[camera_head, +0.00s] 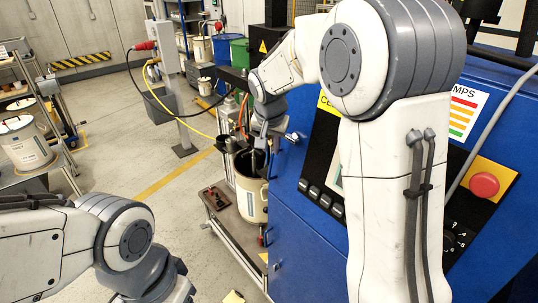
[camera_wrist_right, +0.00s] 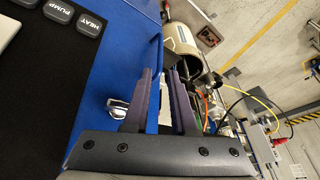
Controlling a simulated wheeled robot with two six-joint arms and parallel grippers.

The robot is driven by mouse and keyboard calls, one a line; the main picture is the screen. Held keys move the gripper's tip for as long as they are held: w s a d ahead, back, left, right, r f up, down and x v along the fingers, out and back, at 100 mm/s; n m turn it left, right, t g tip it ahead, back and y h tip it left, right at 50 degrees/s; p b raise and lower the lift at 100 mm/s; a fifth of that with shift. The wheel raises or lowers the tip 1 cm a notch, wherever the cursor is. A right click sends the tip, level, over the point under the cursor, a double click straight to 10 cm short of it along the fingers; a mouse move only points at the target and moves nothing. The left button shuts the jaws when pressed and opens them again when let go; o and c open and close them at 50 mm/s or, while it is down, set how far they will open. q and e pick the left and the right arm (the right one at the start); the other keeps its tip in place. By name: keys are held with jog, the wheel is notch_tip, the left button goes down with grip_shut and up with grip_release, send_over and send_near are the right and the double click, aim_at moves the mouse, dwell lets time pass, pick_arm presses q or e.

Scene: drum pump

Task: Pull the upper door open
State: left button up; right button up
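The blue cabinet (camera_head: 300,245) stands at the right in the head view. Its upper door (camera_head: 286,168) is the blue front part beside the black button panel; my right arm hides much of it. My right gripper (camera_head: 258,158) points down at the door's left edge. In the right wrist view, my right gripper (camera_wrist_right: 160,75) has its two dark fingers apart. A blue edge (camera_wrist_right: 157,58) shows between them, closer to the left finger; I cannot tell whether they touch it. My left gripper is out of view.
A cream drum (camera_head: 250,197) stands on a low cart (camera_head: 222,218) left of the cabinet, under my right gripper. A red stop button (camera_head: 484,185) is on the cabinet at right. Hoses and a post (camera_head: 180,110) stand behind. Floor at centre left is clear.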

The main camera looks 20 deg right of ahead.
aim_at(271, 162)
jog(key=p+x, duration=0.2)
jog(key=x, duration=0.7)
jog(key=shift+f, duration=0.4)
grip_shut()
dwell(0.9)
